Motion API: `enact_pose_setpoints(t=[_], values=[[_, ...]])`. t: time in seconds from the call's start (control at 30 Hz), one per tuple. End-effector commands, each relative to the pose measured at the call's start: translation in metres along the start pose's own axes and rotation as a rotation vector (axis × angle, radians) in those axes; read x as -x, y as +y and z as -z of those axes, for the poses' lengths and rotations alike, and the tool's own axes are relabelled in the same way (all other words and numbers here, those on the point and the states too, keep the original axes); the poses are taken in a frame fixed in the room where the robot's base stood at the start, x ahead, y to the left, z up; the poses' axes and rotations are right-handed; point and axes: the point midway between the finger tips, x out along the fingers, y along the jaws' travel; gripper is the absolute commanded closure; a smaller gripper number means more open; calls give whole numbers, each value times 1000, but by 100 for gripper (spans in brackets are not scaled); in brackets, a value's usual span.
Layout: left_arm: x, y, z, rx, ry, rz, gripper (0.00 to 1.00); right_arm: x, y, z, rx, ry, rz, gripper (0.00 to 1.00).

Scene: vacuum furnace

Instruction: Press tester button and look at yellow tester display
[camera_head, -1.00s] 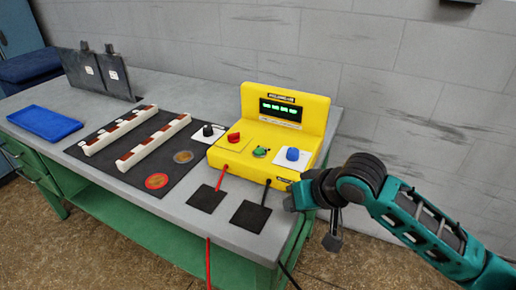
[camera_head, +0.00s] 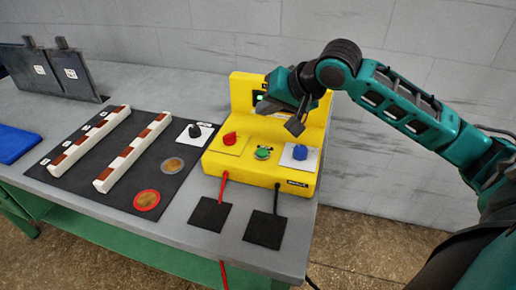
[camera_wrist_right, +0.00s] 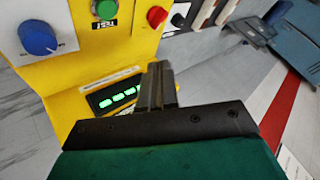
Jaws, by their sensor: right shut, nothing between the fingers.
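The yellow tester (camera_head: 240,166) stands on the right part of the table. Its green button (camera_head: 263,152) sits between a red knob (camera_head: 230,138) and a blue knob (camera_head: 300,152). My right gripper (camera_head: 265,106) is in front of the tester's upright back, above the button and apart from it, and largely covers the display in the head view. In the right wrist view the lit green display (camera_wrist_right: 122,97) shows beside the shut, empty fingers (camera_wrist_right: 158,86); its digits are too small to read. The green button (camera_wrist_right: 105,9) is at that view's top edge. My left gripper is not in view.
A black mat (camera_head: 75,180) holds two striped bars, and two coin-like discs lie by them. A black knob (camera_head: 195,131) is left of the tester. Two black pads (camera_head: 210,215) with cables lie in front. A blue tray (camera_head: 15,145) is at left.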

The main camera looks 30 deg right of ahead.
Motion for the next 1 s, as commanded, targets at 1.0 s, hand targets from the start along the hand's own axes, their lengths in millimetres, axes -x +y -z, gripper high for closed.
enact_pose_setpoints(t=[1.0], values=[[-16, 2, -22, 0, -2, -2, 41, -60, 44, -44, 1, -1, 0, 100]])
